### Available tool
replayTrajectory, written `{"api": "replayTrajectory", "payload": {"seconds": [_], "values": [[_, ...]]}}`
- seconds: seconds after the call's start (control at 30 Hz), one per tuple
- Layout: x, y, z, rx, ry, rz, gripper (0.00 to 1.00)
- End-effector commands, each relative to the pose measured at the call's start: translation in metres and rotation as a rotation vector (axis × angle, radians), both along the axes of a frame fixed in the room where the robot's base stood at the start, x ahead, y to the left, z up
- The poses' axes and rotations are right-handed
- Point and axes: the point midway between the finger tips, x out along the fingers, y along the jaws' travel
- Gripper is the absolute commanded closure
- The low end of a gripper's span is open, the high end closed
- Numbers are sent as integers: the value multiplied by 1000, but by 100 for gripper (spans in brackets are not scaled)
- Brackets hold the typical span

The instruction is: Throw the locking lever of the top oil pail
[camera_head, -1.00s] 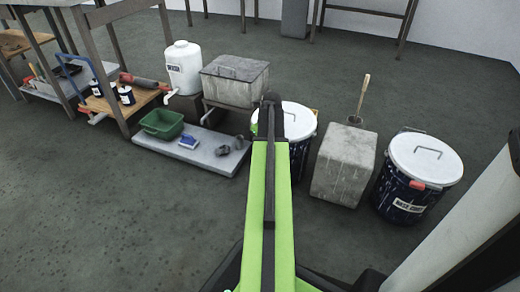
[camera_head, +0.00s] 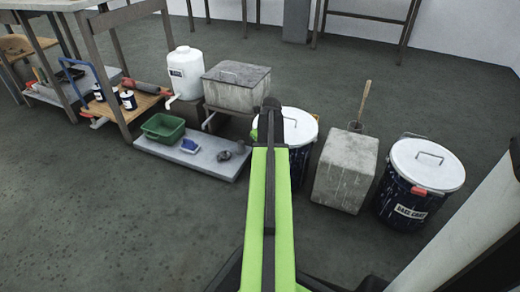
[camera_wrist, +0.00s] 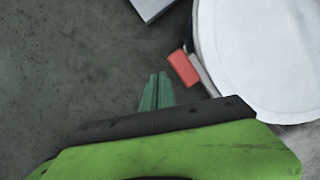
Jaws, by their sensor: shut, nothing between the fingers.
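A dark pail with a white lid (camera_head: 302,128) stands behind my arm in the head view, which hides its left part and any label. In the wrist view a white lid (camera_wrist: 268,50) fills the upper right, with a red lever (camera_wrist: 183,68) at its left rim. This looks like the same pail. My gripper (camera_wrist: 156,76) shows as two thin green fingers, shut and empty, left of and below the red lever, apart from it in the picture.
A grey block (camera_head: 345,172) stands between the pails, a wooden handle behind it. A low grey platform (camera_head: 205,164) with a green tub (camera_head: 163,128) lies left. A white tank (camera_head: 185,72) and lidded grey box (camera_head: 237,92) stand behind. Floor in front is clear.

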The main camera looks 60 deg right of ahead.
Motion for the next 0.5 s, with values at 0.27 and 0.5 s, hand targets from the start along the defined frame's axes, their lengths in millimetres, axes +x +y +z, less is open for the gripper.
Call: {"api": "replayTrajectory", "payload": {"seconds": [0.27, 0.5], "values": [[-7, 37, 34, 0, 0, 0, 100], [-9, 49, 86, 0, 0, -1, 100]]}}
